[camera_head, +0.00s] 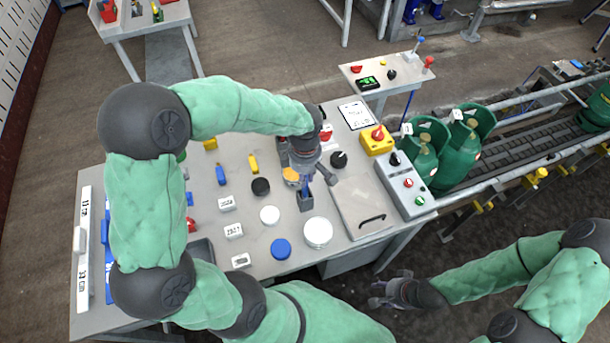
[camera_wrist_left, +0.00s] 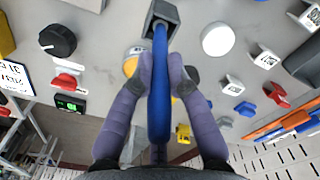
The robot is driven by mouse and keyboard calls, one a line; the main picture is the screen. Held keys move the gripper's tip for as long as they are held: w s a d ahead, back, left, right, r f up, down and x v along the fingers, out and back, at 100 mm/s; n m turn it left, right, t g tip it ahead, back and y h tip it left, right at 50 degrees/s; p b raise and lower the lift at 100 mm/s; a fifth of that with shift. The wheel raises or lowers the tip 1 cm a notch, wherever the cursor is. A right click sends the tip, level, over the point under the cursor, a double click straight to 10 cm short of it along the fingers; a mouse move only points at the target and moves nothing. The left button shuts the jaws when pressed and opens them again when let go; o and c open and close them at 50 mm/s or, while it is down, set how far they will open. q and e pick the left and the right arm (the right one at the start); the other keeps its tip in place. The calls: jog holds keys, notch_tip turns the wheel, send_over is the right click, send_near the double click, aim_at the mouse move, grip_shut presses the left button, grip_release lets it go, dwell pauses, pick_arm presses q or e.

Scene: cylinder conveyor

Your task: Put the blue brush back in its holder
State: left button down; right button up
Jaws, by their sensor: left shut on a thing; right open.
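The blue brush (camera_wrist_left: 159,95) is a long blue handle held between the fingers of my left gripper (camera_wrist_left: 162,75). Its far end meets the opening of a dark grey square holder (camera_wrist_left: 170,14) in the left wrist view; I cannot tell how deep it goes in. In the head view, the holder (camera_head: 306,201) stands on the table just below my left gripper (camera_head: 309,178), which hides most of the brush. My right gripper (camera_head: 378,296) is open and empty, low in front of the table's right side.
An orange-topped round piece (camera_head: 291,175) stands close beside the left gripper. A white disc (camera_head: 318,232), a blue disc (camera_head: 281,249) and a black knob (camera_head: 339,159) are nearby on the grey table (camera_head: 150,220). A hatch with a handle (camera_head: 366,207) lies to the right.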

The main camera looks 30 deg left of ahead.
pick_arm(q)
jog(key=c, duration=1.1)
grip_release()
notch_tip(320, 180, up, 12)
